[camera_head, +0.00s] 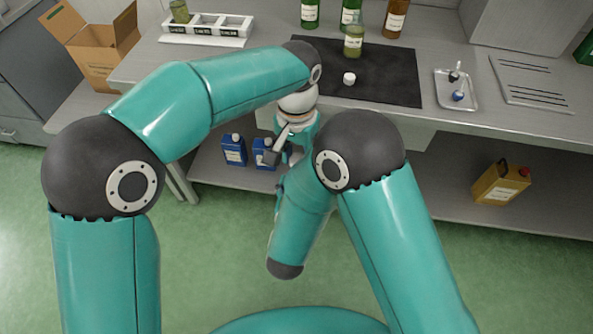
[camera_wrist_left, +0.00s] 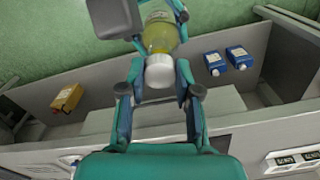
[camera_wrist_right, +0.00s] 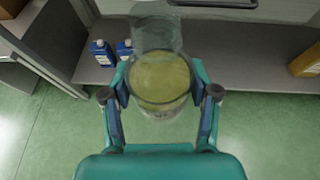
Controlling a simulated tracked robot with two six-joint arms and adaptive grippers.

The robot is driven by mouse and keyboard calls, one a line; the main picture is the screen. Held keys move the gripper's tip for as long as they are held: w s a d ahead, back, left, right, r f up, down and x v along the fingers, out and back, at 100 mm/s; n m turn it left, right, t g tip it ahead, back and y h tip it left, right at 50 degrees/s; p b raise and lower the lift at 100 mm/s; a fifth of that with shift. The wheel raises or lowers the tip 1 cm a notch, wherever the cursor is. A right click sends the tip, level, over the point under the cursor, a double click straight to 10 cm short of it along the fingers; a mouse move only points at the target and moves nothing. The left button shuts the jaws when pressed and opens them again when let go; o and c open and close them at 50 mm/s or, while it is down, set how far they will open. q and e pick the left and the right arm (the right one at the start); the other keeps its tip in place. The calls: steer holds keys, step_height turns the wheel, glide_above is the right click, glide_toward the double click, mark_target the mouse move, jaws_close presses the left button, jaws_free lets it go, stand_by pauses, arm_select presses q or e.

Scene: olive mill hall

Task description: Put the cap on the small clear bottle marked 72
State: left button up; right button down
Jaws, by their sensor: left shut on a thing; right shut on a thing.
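My left gripper (camera_wrist_left: 161,78) is shut on a white cap (camera_wrist_left: 159,70), top towards me. Beyond the cap is a bottle with yellow-green contents and a pale label (camera_wrist_left: 158,32); its marking is not readable. My right gripper (camera_wrist_right: 161,92) is shut around this bottle (camera_wrist_right: 162,78), its clear upper part at the top of the right wrist view. No cap shows on it there. The cap overlaps the bottle in the left wrist view; I cannot tell whether they touch. In the head view my arms hide both cap and bottle.
A dark mat (camera_head: 395,78) on the bench bears another yellow-green bottle (camera_head: 353,42) and a loose white cap (camera_head: 349,78). A labelled rack (camera_head: 205,31) stands left, a metal tray (camera_head: 455,92) right. Blue containers (camera_head: 234,149) and a yellow can (camera_head: 501,184) stand on the lower shelf.

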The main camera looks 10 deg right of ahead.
arm_select(q)
steer(key=shift+f, duration=0.1)
stand_by(0.3)
steer(key=shift+f, duration=0.8)
steer(key=shift+f, duration=0.6)
